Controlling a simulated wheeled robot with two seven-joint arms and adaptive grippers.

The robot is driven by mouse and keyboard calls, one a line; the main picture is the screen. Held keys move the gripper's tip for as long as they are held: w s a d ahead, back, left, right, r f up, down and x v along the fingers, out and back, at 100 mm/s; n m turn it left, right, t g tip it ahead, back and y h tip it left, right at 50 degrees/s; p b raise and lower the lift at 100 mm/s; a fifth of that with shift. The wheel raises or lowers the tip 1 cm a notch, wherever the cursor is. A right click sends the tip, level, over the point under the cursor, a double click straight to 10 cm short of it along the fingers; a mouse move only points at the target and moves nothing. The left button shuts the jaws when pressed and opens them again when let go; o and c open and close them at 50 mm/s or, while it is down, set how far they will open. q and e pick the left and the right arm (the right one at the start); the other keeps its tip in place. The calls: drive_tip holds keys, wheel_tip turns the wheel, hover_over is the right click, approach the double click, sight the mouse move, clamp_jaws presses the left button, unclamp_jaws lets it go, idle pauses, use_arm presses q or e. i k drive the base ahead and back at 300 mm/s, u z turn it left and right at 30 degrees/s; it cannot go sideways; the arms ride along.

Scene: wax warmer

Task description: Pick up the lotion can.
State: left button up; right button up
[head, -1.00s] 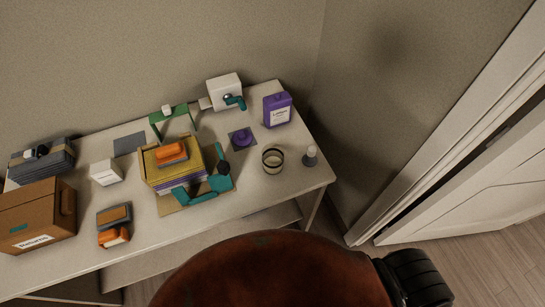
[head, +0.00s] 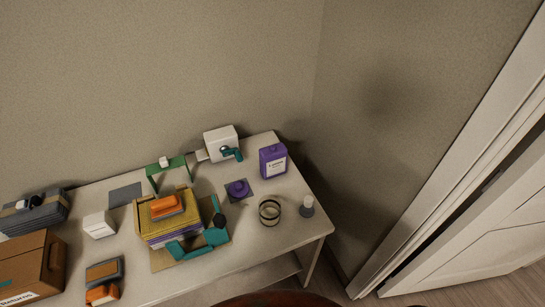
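The lotion can (head: 272,162) is a purple, box-shaped container with a white label whose print is too small to read surely. It stands upright at the back right corner of the table, close to the wall. Nothing covers its front. Neither of my grippers shows in the head view, and nothing touches the can.
The white table (head: 293,237) also holds a white machine with a teal handle (head: 222,144), a purple round piece (head: 238,189), a glass jar (head: 269,210), a small grey-based white item (head: 307,206), a yellow stack (head: 169,220) and a brown box (head: 30,265). A white door (head: 480,235) stands right.

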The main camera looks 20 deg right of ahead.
sight(272, 158)
drive_tip(key=z, duration=1.95)
drive_tip(key=k, duration=1.15)
drive_tip(key=u, duration=1.9)
drive_tip(key=i, duration=0.5)
drive_tip(key=u, duration=0.05)
